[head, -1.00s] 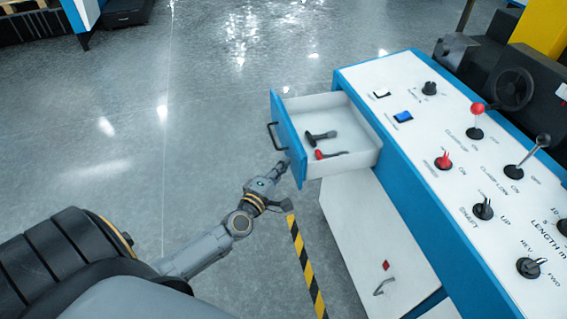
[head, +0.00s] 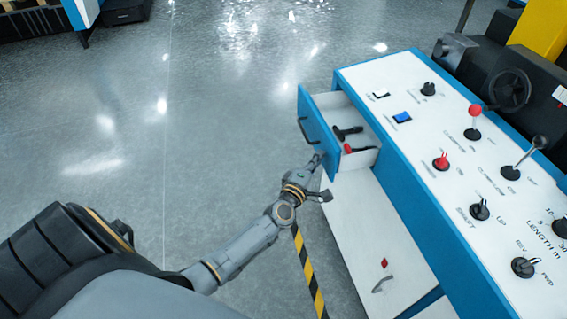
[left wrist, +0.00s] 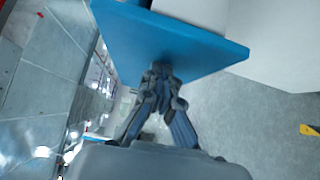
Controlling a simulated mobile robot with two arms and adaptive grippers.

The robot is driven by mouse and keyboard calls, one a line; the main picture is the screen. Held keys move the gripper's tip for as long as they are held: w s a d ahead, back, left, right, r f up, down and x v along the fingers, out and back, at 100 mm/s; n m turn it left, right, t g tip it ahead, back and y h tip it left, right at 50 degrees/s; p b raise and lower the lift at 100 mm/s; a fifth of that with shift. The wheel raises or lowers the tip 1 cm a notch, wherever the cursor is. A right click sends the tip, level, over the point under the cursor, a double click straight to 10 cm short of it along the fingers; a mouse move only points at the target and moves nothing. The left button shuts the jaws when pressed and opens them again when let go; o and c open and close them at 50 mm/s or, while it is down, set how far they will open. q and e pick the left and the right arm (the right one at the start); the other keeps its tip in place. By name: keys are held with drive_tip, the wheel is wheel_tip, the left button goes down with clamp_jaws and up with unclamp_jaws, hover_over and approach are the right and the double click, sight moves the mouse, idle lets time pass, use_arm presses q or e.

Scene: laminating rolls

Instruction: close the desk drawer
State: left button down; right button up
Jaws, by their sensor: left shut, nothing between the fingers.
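The desk drawer (head: 318,130) has a blue front with a black handle (head: 307,130) and stands partly out of the blue and white desk (head: 400,200). Inside it lie a black tool (head: 347,131) and a red-handled tool (head: 355,149). My left gripper (head: 318,160) is shut and empty, at the lower near end of the drawer front. In the left wrist view the shut fingertips (left wrist: 161,68) meet the blue drawer front (left wrist: 170,40); they seem to touch it. My right gripper is not in view.
The desk top carries knobs, levers and a blue switch (head: 402,117). A lower white door with a handle (head: 383,284) is below the drawer. Yellow-black floor tape (head: 309,272) runs beside the desk. The floor to the left is clear.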

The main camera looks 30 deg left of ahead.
sight(359, 150)
use_arm(q)
drive_tip(key=w+d, duration=0.2)
drive_tip(key=w, duration=0.1)
drive_tip(key=w+d+b, duration=0.1)
drive_tip(key=w+d, duration=0.2)
drive_tip(key=w+d+b, duration=0.1)
drive_tip(key=w+d, duration=0.2)
drive_tip(key=shift+w+f, duration=0.15)
drive_tip(key=shift+w+d, duration=0.25)
drive_tip(key=shift+w, duration=0.1)
drive_tip(key=shift+r, duration=0.25)
drive_tip(key=shift+d+r, duration=0.1)
